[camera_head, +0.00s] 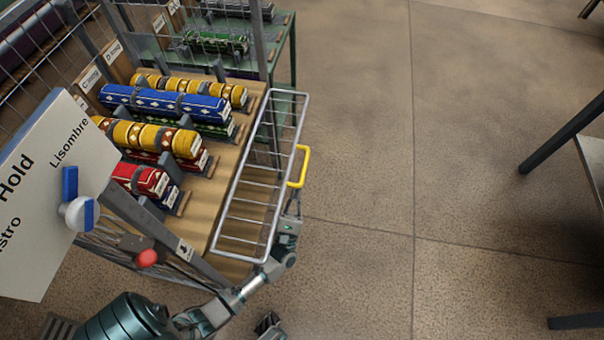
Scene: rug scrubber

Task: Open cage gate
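The cage gate (230,216) is a silver wire frame with crossbars, at the front of the cage that holds rolled rugs. A yellow handle (304,167) sticks out from its right side. My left arm comes in from the lower left and reaches along the gate's near end. My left gripper (296,200) is at the near end of the handle; its small fingers overlap the gate's edge, and I cannot tell whether they grip the handle. A dark gripper-like part (268,325) at the bottom edge may be my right gripper; most of it is out of frame.
Rolled rugs in blue (165,103), yellow (145,135) and red (142,180) lie on the wooden shelf behind the gate. A white sign (40,200) and a red knob (146,258) are at left. The floor right of the gate is clear; tables stand at the far right.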

